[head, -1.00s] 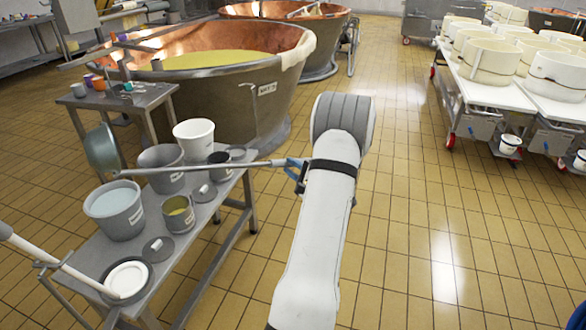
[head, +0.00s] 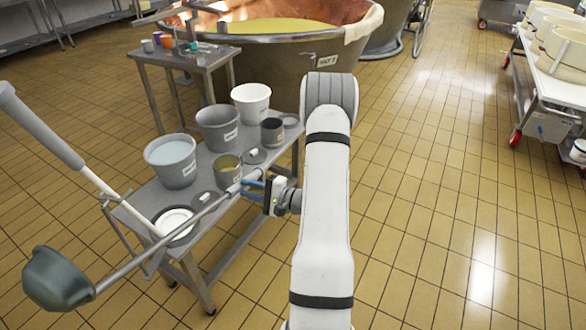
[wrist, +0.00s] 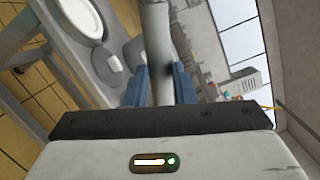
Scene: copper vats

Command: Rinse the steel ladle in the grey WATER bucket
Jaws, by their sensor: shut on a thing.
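My gripper (head: 254,186) is shut on the handle of the steel ladle (head: 135,268), right of the bench's front part. In the wrist view my gripper's blue fingers (wrist: 160,80) press on the handle (wrist: 156,40) from both sides. The handle runs toward the lower left, and the dark ladle bowl (head: 58,278) hangs beyond the bench's near end, over the floor. The grey bucket (head: 176,176) holding pale blue water stands on the bench, behind the handle and apart from the bowl. Its label is too small to read.
The steel bench (head: 215,222) also carries another grey bucket (head: 217,133), a white bucket (head: 251,108), a small pot with yellow liquid (head: 228,174) and a dark pot (head: 272,133).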

